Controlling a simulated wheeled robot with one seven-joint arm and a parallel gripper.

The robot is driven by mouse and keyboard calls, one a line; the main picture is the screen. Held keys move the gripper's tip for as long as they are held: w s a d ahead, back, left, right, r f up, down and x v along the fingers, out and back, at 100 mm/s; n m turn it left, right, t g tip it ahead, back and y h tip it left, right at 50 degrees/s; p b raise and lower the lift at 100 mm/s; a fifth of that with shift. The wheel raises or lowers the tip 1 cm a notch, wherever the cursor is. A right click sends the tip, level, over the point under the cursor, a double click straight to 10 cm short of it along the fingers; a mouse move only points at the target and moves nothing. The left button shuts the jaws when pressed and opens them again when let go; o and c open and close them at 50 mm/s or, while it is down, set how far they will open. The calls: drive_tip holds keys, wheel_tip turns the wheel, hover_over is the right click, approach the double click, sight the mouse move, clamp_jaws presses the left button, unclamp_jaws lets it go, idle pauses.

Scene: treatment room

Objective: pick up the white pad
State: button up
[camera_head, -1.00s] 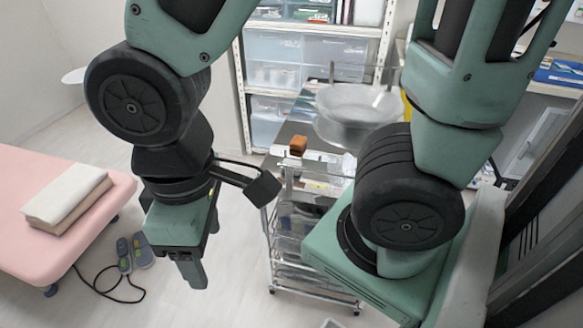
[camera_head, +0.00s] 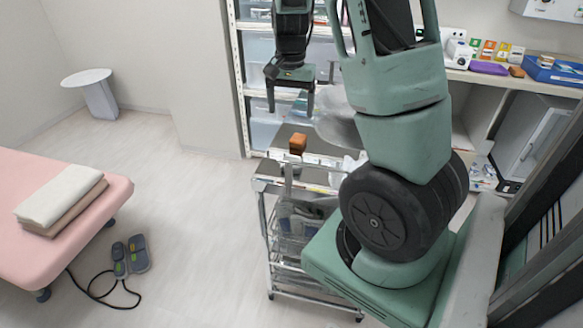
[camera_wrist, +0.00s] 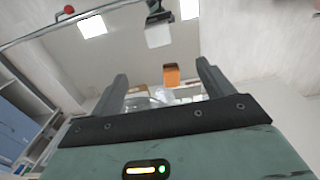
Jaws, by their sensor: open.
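My gripper (camera_head: 291,112) is open and empty, fingers pointing down, at the top middle of the head view, in front of the shelves and above the far part of the metal cart (camera_head: 262,183). Its two fingers also frame the wrist view (camera_wrist: 162,72). I cannot make out the white pad for certain. A small whitish item (camera_head: 350,166) lies on the cart top, partly hidden by my arm, too unclear to name. An orange-brown block (camera_head: 297,143) stands on the cart; an orange thing (camera_wrist: 171,75) shows between the fingers in the wrist view.
A pink bed (camera_head: 105,205) with folded white and beige towels (camera_head: 62,196) is at left. A foot pedal (camera_head: 130,256) with a cable lies on the floor. A small white round table (camera_head: 88,78) stands behind.

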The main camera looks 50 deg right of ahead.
hover_over(292, 160)
wheel_tip(292, 160, down, 12)
drive_tip(key=shift+w+a+r, duration=0.1)
wheel_tip(292, 160, down, 5)
drive_tip(key=shift+f+p, duration=0.1)
drive_tip(key=shift+p, duration=0.3)
drive_tip(key=c, duration=1.1)
drive_tip(key=r, duration=1)
drive_tip(key=shift+d, duration=0.2)
